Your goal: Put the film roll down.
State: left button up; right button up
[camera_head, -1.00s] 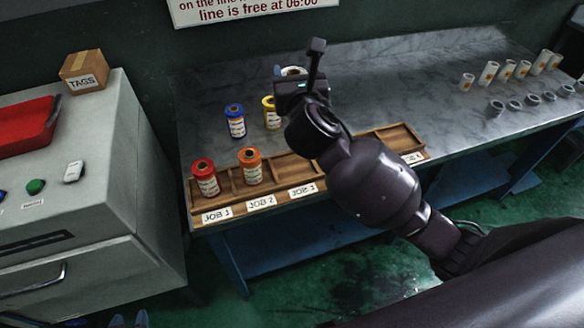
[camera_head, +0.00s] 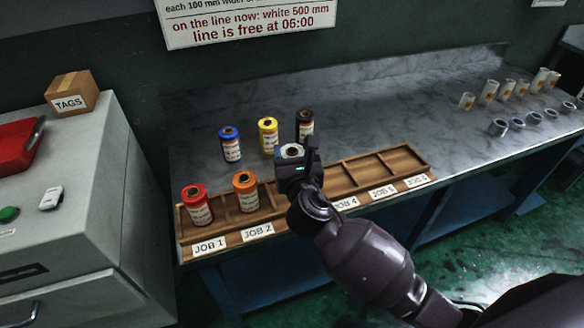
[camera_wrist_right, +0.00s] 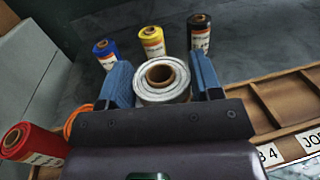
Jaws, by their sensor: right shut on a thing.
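My right gripper (camera_head: 292,160) is shut on a white film roll (camera_head: 290,150), which stands upright between the fingers. In the right wrist view the white roll (camera_wrist_right: 162,92) sits between two blue finger pads, its brown core facing up. The roll is at the wooden tray (camera_head: 345,181), around the third compartment, right of the orange roll (camera_head: 246,193). My gripper hides that compartment and its label, and I cannot tell whether the roll touches the tray floor. The red roll (camera_head: 197,207) stands in the JOB 1 compartment, the orange in JOB 2. My left gripper is out of view.
Blue (camera_head: 230,145), yellow (camera_head: 268,136) and black (camera_head: 305,124) rolls stand on the marble bench behind the tray. The compartments right of my gripper look empty. Several white tubes (camera_head: 488,93) and grey rings (camera_head: 517,122) stand at the bench's right.

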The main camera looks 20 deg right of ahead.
notch_tip(320, 180, down, 4)
jog(key=shift+f+b, duration=0.25)
jog(key=shift+b, duration=0.4)
jog(key=shift+r, duration=0.1)
jog(key=o, duration=1.3)
jog(key=s, duration=0.4)
jog(key=s+a, duration=0.1)
jog(key=s, duration=0.3)
jog(key=s+p, duration=0.1)
jog(key=s, duration=0.3)
jog(key=shift+a, duration=0.35)
